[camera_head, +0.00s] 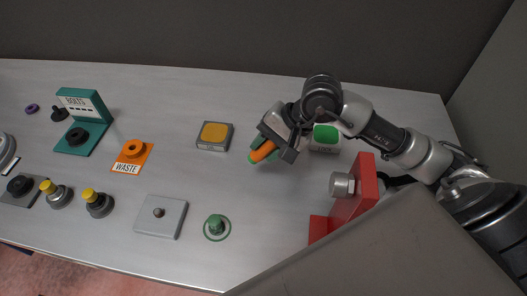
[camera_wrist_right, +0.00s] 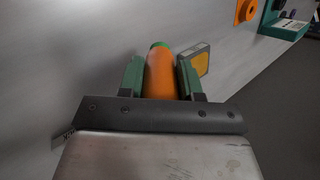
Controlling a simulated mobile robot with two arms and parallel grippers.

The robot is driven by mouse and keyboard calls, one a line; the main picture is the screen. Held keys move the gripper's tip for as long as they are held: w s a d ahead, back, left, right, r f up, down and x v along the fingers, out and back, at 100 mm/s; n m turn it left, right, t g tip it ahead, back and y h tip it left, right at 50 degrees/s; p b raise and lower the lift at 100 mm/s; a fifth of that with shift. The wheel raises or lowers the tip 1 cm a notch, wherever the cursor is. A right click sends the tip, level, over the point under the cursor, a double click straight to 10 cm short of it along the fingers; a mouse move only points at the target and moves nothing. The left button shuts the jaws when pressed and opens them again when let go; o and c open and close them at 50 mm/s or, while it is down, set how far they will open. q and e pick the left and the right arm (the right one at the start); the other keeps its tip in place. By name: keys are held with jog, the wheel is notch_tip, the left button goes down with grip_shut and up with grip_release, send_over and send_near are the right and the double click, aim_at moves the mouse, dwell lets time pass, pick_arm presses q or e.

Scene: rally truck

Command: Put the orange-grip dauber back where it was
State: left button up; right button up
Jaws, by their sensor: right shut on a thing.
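The orange-grip dauber (camera_head: 262,152) is held in my right gripper (camera_head: 268,149), above or near the middle of the table; the exact gap to the table is hard to tell. In the right wrist view the dauber (camera_wrist_right: 160,75) is an orange cylinder with a green end pointing away from the palm. It lies between the two green fingers of the right gripper (camera_wrist_right: 160,78), which close on its sides. A green knob-like piece (camera_head: 216,224) stands inside a green ring on the table at the front. My left gripper is not in view.
A grey block with a yellow top (camera_head: 213,135) lies left of the gripper, a green-topped block (camera_head: 325,137) to its right. A red bracket with a metal bolt (camera_head: 345,198) stands at right. A grey plate (camera_head: 161,215), orange waste piece (camera_head: 133,154) and teal bolts holder (camera_head: 84,122) lie left.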

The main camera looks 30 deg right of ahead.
jog(key=s+d+r+g+h+p, duration=0.2)
jog(key=d+r+g+h, duration=0.15)
jog(key=d+h, duration=0.45)
jog(key=w+a+f+p, duration=0.1)
jog(key=w+f, duration=0.2)
jog(key=w+a+f+y+p, duration=0.1)
jog(key=w+a+f+p, duration=0.1)
jog(key=w+f, duration=0.1)
jog(key=w+a+f+y+p, duration=0.1)
jog(key=w+f, duration=0.2)
jog(key=shift+w+a+f+m+p, duration=0.1)
jog(key=shift+a+f+m+p, duration=0.2)
jog(key=shift+a+m, duration=0.1)
jog(key=shift+f, duration=0.25)
jog(key=shift+t, duration=0.25)
jog(key=shift+f, duration=0.1)
jog(key=o, duration=1)
